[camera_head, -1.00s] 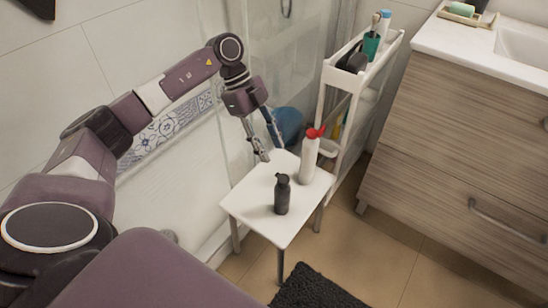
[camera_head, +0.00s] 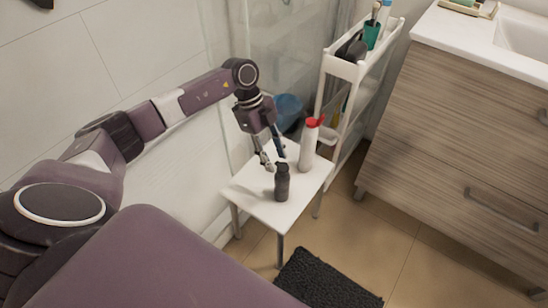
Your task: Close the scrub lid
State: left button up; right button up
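A white bottle with a red top (camera_head: 308,148) stands upright on a small white table (camera_head: 250,200). A red piece sticks out to the upper right of its top, looking like a raised lid. A dark bottle (camera_head: 282,184) stands upright nearer the front of the table. I cannot read which bottle is the scrub. My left gripper (camera_head: 273,161) points down over the back left of the table, left of the white bottle and just behind the dark one. Its fingers are apart with nothing visible between them. My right gripper is out of view.
A white slim cart (camera_head: 341,70) with a teal cup (camera_head: 371,36) stands behind the table to the right. A blue bucket (camera_head: 288,108) is behind it. A wooden cabinet (camera_head: 470,130) fills the right. A dark mat (camera_head: 325,282) lies on the floor in front.

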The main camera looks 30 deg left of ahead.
pick_arm(q)
jog(key=shift+d+f, duration=0.1)
jog(key=shift+f, duration=0.05)
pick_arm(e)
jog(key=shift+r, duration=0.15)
pick_arm(q)
jog(key=shift+c, duration=0.7)
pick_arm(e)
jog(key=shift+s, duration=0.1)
pick_arm(q)
grip_shut()
jog(key=h, duration=0.1)
jog(key=f+h, duration=0.1)
jog(key=shift+a+f+h, duration=0.1)
jog(key=shift+a+h, duration=0.25)
jog(key=shift+h, duration=0.05)
jog(key=shift+o, duration=0.7)
grip_release()
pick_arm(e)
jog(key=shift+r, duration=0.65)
